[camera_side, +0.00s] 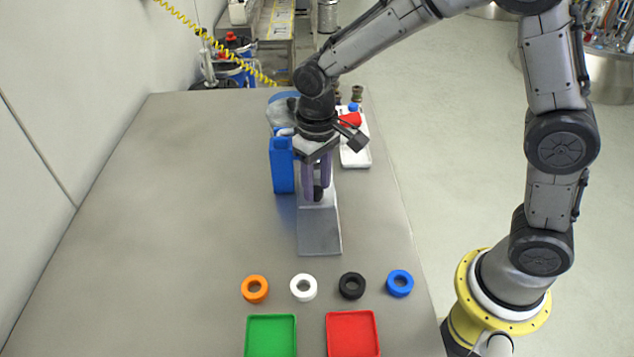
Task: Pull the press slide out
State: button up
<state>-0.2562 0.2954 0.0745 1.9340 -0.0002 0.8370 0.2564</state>
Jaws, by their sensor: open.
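The press stands at the far part of the table, mostly hidden behind my arm's end; a blue upright part (282,168) of it shows to the left of my gripper. A flat grey slide (319,233) reaches from the press toward the camera along the table. A small black knob (318,193) stands at the slide's upper end. My gripper (317,192) points down over this end, its purple fingers open on either side of the knob. I cannot tell whether the fingers touch the knob.
Orange (255,298), white (296,295), black (345,294) and blue (399,293) rings lie in a row nearer the camera. Green (270,337) and red (351,335) trays lie below them. The table's left side is clear.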

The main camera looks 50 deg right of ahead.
jog(key=shift+f, duration=0.25)
grip_shut()
jog(key=shift+r, duration=0.1)
dwell(1.2)
